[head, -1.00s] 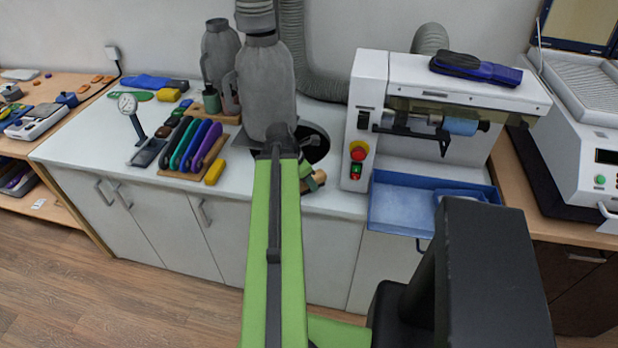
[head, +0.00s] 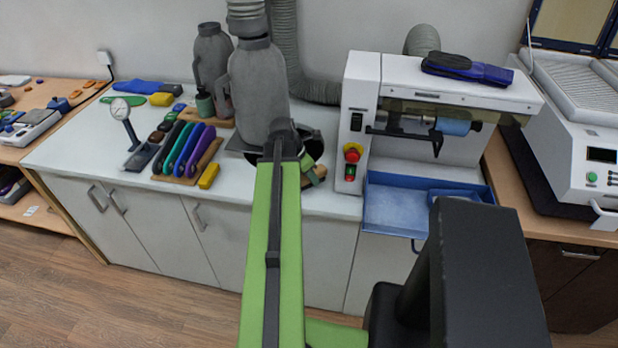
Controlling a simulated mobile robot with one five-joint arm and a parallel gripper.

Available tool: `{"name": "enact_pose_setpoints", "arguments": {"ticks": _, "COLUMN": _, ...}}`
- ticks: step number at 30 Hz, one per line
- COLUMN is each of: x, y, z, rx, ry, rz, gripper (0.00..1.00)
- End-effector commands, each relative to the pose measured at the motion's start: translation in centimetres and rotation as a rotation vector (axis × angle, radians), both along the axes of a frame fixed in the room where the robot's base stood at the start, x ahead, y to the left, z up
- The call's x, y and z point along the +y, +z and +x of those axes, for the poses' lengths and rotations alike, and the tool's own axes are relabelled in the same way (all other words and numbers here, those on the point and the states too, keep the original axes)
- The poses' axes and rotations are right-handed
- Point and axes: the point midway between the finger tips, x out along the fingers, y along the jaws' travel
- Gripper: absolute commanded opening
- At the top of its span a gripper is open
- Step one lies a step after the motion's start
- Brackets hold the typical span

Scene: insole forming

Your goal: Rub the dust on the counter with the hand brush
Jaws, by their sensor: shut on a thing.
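The white counter (head: 85,150) runs along the wall. No dust on it can be made out in this view. My green arm reaches forward over the counter's front edge. My gripper (head: 307,163) is at its far end, mostly hidden behind the arm. It is shut on a small wooden-looking piece with a green part beside it, apparently the hand brush (head: 316,175). Only a little of the brush shows, and its bristles are hidden. I cannot tell whether it touches the counter.
A grey canister (head: 260,95) with a hose stands just behind the arm's end. A white grinding machine (head: 362,85) with a blue tray (head: 395,210) is at right.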

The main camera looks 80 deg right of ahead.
Motion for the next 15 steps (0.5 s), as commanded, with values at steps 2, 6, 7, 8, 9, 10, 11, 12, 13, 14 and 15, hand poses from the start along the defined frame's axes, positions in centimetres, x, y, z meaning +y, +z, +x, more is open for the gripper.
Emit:
{"name": "enact_pose_setpoints", "arguments": {"ticks": 2, "x": 0.0, "y": 0.0, "z": 0.0, "rx": 0.0, "ry": 0.0, "rz": 0.0, "gripper": 0.0}}
{"name": "enact_pose_setpoints", "arguments": {"ticks": 6, "x": 0.0, "y": 0.9, "z": 0.0, "rx": 0.001, "ry": 0.0, "rz": -0.001, "gripper": 0.0}}
{"name": "enact_pose_setpoints", "arguments": {"ticks": 7, "x": 0.0, "y": 1.2, "z": 0.0, "rx": 0.001, "ry": 0.0, "rz": -0.001, "gripper": 0.0}}
{"name": "enact_pose_setpoints", "arguments": {"ticks": 8, "x": 0.0, "y": 1.6, "z": 0.0, "rx": 0.001, "ry": 0.0, "rz": -0.001, "gripper": 0.0}}
{"name": "enact_pose_setpoints", "arguments": {"ticks": 9, "x": 0.0, "y": 2.1, "z": 0.0, "rx": 0.001, "ry": 0.0, "rz": -0.001, "gripper": 0.0}}
{"name": "enact_pose_setpoints", "arguments": {"ticks": 10, "x": 0.0, "y": 2.5, "z": 0.0, "rx": 0.001, "ry": 0.001, "rz": 0.0, "gripper": 0.0}}
{"name": "enact_pose_setpoints", "arguments": {"ticks": 11, "x": 0.0, "y": 2.9, "z": 0.0, "rx": 0.001, "ry": 0.001, "rz": 0.0, "gripper": 0.0}}
{"name": "enact_pose_setpoints", "arguments": {"ticks": 12, "x": 0.0, "y": 3.4, "z": 0.0, "rx": 0.001, "ry": 0.0, "rz": -0.001, "gripper": 0.0}}
{"name": "enact_pose_setpoints", "arguments": {"ticks": 13, "x": 0.0, "y": 3.7, "z": 0.0, "rx": 0.001, "ry": 0.001, "rz": 0.0, "gripper": 0.0}}
{"name": "enact_pose_setpoints", "arguments": {"ticks": 14, "x": 0.0, "y": 4.1, "z": 0.0, "rx": 0.001, "ry": 0.001, "rz": 0.0, "gripper": 0.0}}
{"name": "enact_pose_setpoints", "arguments": {"ticks": 15, "x": 0.0, "y": 4.5, "z": 0.0, "rx": 0.001, "ry": 0.001, "rz": 0.0, "gripper": 0.0}}
